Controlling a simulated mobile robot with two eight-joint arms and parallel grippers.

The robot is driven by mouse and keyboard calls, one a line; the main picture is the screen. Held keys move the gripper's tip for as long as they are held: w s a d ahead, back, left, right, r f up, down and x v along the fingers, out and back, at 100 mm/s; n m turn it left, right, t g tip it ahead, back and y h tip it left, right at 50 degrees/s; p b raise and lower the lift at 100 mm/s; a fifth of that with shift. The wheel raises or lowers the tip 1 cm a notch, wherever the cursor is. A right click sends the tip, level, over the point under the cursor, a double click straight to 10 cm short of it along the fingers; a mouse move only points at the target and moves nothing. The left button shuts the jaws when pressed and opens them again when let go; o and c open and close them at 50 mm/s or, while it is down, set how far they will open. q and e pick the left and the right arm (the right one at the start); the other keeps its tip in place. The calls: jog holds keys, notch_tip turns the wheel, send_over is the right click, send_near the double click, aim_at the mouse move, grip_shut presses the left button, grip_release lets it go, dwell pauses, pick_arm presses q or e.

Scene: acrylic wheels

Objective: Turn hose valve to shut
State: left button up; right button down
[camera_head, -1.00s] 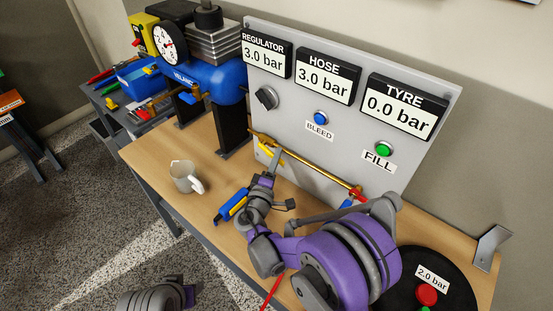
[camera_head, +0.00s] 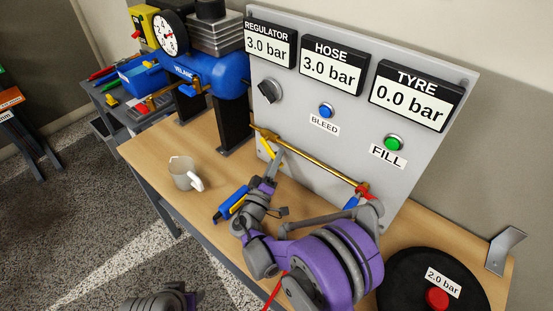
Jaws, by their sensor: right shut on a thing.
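A brass pipe (camera_head: 315,166) runs along the foot of the grey panel. The yellow valve lever (camera_head: 266,148) is at its left end, near the brass fitting. My right gripper (camera_head: 275,158) is at this lever, shut on it; the fingers hide part of the lever and the exact contact. A red fitting (camera_head: 363,191) is at the pipe's right end, partly behind my right arm. The hose display (camera_head: 333,66) reads 3.0 bar. My left gripper is out of view; only a part of my left arm shows at the bottom edge.
The regulator knob (camera_head: 269,91), blue bleed button (camera_head: 326,110) and green fill button (camera_head: 394,143) are above. A black wheel (camera_head: 405,270) lies at right.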

jog(key=c, duration=0.7)
grip_release()
jog(key=v, duration=1.1)
jog(key=shift+b, duration=0.35)
